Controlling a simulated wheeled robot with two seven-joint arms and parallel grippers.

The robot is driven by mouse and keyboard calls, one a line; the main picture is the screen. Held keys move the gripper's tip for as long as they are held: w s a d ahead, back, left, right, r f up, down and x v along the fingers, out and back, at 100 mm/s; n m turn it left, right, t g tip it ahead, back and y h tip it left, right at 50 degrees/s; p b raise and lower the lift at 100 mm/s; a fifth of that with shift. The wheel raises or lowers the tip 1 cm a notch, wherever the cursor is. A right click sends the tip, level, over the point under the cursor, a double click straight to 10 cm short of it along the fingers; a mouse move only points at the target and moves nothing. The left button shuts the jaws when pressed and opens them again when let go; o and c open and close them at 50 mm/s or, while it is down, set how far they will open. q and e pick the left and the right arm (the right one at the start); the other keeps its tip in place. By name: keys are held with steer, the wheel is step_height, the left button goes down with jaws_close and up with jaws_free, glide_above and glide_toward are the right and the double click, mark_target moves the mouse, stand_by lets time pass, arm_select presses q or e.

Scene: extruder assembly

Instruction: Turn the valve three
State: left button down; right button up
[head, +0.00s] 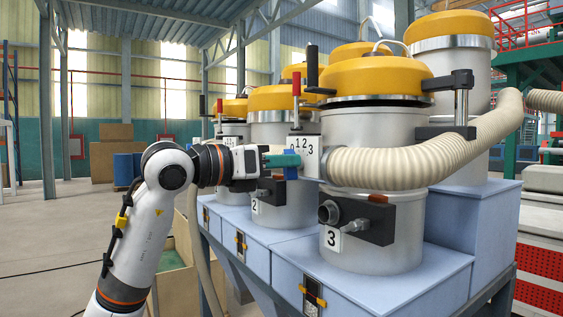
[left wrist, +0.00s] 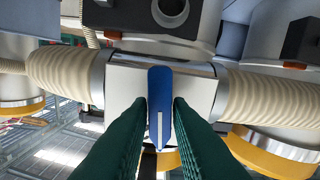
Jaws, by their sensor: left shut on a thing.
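The valve is a pale block (head: 312,158) marked 0, 1, 2, 3, set at the end of a ribbed cream hose beside the front silver hopper labelled 3. Its blue handle (head: 291,172) shows on the block's left side. In the left wrist view the blue handle (left wrist: 160,85) stands lengthwise across the white block (left wrist: 197,95). My left gripper (head: 295,161) is at the handle, with its dark green fingers (left wrist: 160,112) on both sides of it and shut on it. The fingers hide part of the handle. My right gripper is in neither view.
The ribbed hose (head: 400,164) curves around the front hopper (head: 372,225). A dark fitting (head: 352,218) juts out below the valve. More yellow-lidded hoppers (head: 283,98) stand behind on blue-grey bases. Open floor (head: 50,225) lies to the left.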

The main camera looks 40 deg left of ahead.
arm_select(q)
steer(key=m, duration=1)
steer(key=shift+s+d, duration=0.15)
steer(key=shift+d, duration=0.15)
steer(key=shift+m, duration=0.4)
steer(key=c, duration=1.4)
jaws_free()
steer(key=shift+c, duration=0.2)
steer(key=shift+f, duration=0.1)
